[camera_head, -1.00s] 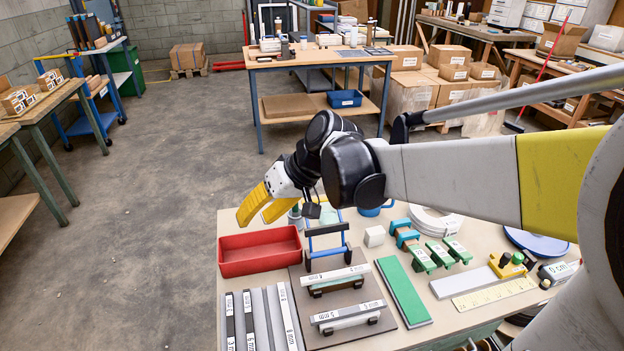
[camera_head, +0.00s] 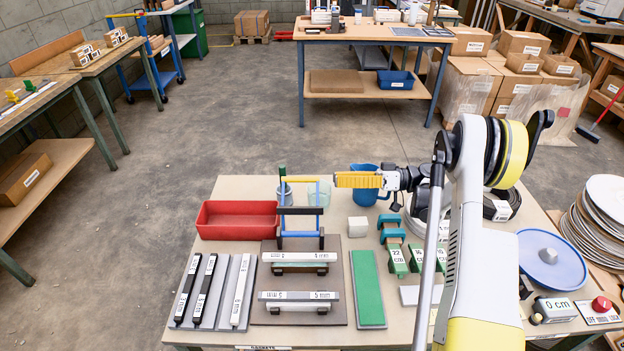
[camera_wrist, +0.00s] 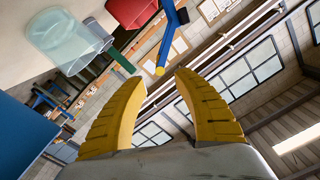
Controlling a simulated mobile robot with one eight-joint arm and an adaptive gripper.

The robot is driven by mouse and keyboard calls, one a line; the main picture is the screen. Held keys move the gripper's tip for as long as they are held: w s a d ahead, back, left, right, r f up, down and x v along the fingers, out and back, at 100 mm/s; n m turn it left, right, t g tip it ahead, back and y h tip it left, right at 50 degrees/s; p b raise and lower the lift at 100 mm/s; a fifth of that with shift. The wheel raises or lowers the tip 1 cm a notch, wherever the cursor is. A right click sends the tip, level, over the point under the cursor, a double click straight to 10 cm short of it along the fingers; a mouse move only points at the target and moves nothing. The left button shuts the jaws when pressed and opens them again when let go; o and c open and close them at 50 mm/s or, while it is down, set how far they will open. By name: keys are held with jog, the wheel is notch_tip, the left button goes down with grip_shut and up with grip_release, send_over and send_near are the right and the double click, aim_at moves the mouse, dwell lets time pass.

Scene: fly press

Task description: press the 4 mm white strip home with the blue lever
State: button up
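A blue lever frame (camera_head: 282,216) with a dark crossbar and a yellow top bar stands at the back of the brown plate (camera_head: 264,314). In the wrist view a blue bar (camera_wrist: 171,38) with a yellow round end lies just beyond my fingertips. My gripper (camera_head: 336,180) points left, level with the yellow bar and slightly right of it. It also shows in the wrist view (camera_wrist: 162,78), open and empty.
A red tray (camera_head: 237,219), a clear cup (camera_head: 318,192) and a blue mug (camera_head: 366,194) are near the lever. Labelled strips (camera_head: 205,288) lie at left. A green-topped block (camera_head: 368,288), a white cube (camera_head: 357,226) and green blocks (camera_head: 397,261) lie at right. Floor left is open.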

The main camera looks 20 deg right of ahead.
aim_at(285, 179)
jog(key=b+x, duration=0.2)
jog(key=x, duration=0.9)
jog(key=shift+b, duration=0.4)
jog(key=shift+d, duration=0.1)
jog(key=shift+c, duration=0.4)
grip_shut()
